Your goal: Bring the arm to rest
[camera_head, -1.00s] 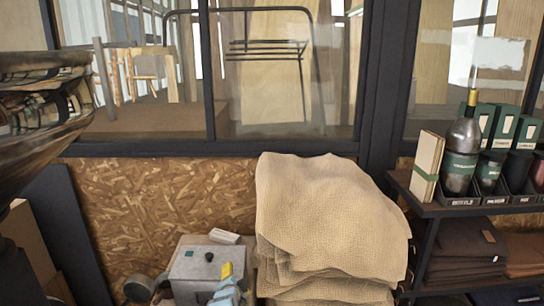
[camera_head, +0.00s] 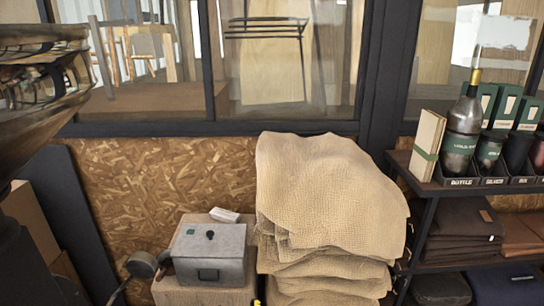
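My gripper and arm are not clearly visible in the head view. No task object stands out in the view. The scene shows a wall with windows, a stack of sacks and a shelf.
A stack of tan burlap sacks (camera_head: 325,195) stands at the middle. A grey metal box (camera_head: 209,255) sits on a cardboard box (camera_head: 205,295) beside it. A shelf (camera_head: 470,184) with a bottle (camera_head: 462,135) is at right. A shiny metal vessel (camera_head: 40,95) is at left.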

